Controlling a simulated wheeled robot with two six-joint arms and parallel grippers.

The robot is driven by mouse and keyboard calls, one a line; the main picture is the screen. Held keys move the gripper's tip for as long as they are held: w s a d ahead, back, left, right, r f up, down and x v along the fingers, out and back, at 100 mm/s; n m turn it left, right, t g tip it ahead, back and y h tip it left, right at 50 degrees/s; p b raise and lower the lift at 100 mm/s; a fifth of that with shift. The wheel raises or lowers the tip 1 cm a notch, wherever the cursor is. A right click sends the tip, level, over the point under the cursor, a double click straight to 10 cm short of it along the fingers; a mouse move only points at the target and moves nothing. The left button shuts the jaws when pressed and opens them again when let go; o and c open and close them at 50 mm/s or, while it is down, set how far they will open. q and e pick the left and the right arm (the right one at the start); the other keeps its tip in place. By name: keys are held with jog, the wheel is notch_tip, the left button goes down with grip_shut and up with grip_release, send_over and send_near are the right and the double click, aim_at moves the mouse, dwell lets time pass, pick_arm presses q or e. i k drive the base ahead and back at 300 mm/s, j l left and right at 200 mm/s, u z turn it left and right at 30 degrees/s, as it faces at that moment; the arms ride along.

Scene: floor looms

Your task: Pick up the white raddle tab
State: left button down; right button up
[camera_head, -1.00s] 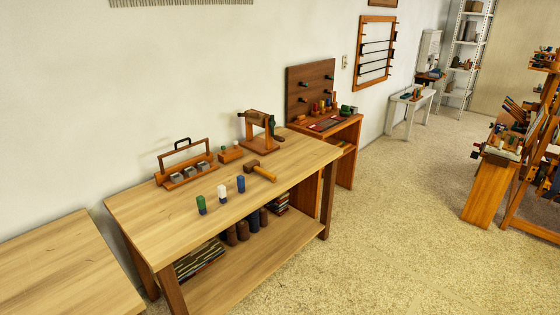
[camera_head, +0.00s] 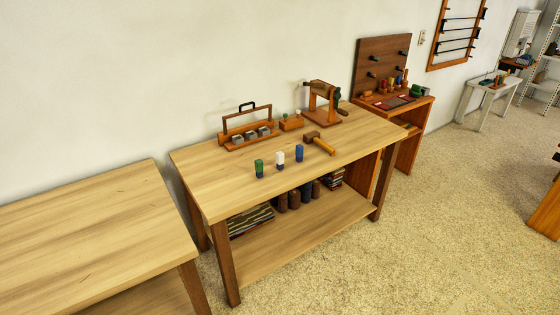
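The white raddle tab (camera_head: 280,158) stands upright on the wooden workbench (camera_head: 215,185), near its front edge. Neither of my grippers shows in this view.
Behind the tabs stand a wooden rack with a handle (camera_head: 248,137) and a small crank device (camera_head: 324,106). A mallet (camera_head: 319,143) lies to the right. An empty table (camera_head: 80,235) stands at the left. Open floor (camera_head: 400,240) lies in front and to the right.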

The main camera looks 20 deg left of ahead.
aim_at(280, 155)
jog(key=i+l+u, duration=0.15)
jog(key=u, duration=0.25)
jog(key=i+l+u, duration=0.25)
jog(key=u, duration=0.15)
